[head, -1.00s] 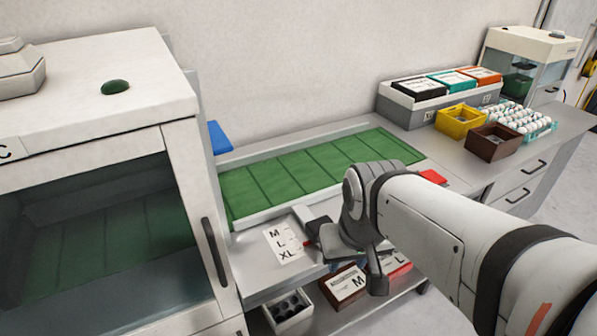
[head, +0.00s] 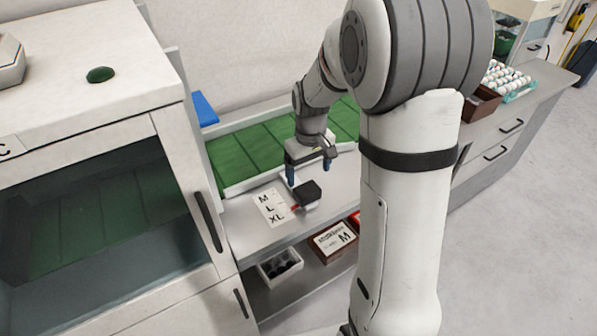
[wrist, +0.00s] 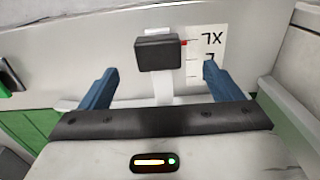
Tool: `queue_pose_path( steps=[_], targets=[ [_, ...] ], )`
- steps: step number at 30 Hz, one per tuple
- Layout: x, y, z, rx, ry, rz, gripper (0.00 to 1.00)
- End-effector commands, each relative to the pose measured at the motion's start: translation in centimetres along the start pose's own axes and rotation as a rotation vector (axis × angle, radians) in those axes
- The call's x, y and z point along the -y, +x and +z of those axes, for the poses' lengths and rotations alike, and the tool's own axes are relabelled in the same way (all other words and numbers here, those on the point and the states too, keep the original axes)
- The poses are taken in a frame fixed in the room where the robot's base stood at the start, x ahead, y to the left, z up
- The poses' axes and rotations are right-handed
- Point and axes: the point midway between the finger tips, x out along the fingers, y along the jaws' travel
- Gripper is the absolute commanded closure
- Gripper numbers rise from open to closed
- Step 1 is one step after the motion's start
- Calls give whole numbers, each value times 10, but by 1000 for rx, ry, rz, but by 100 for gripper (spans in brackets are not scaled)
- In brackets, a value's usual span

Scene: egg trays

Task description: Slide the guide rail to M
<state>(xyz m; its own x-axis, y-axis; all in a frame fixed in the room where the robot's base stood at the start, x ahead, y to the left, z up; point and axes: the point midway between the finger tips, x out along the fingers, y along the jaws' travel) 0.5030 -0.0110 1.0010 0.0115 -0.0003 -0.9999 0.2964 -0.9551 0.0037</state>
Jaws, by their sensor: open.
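The guide rail's black knob (head: 309,194) stands at the front of the counter, with a red pointer (head: 295,208) beside it. The white size card (head: 271,207) reads M, L, XL. In the wrist view the knob (wrist: 158,53) sits on a pale stem (wrist: 162,90) that joins a pale crossbar. The red pointer (wrist: 184,43) is level with XL on the card (wrist: 207,50), which appears upside down. My gripper (head: 309,172) is open and empty above the counter. In the wrist view its blue fingers (wrist: 160,69) are spread to either side of the knob, apart from it.
A green belt (head: 235,160) runs behind the counter. A glass-fronted cabinet (head: 205,215) stands at the left. My arm hides the counter's middle right.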

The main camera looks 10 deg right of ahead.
Motion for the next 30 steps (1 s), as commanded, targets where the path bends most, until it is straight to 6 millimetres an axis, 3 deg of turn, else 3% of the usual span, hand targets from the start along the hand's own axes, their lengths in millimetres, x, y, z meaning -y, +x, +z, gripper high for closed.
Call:
queue_pose_path(
  steps=[7, 18, 30],
  targets=[
    [-3, 21, -9, 15, -17, -5, 15],
    [-3, 76, -8, 15, -15, -5, 15],
    [-4, 88, -8, 12, -14, -4, 15]
  ],
)
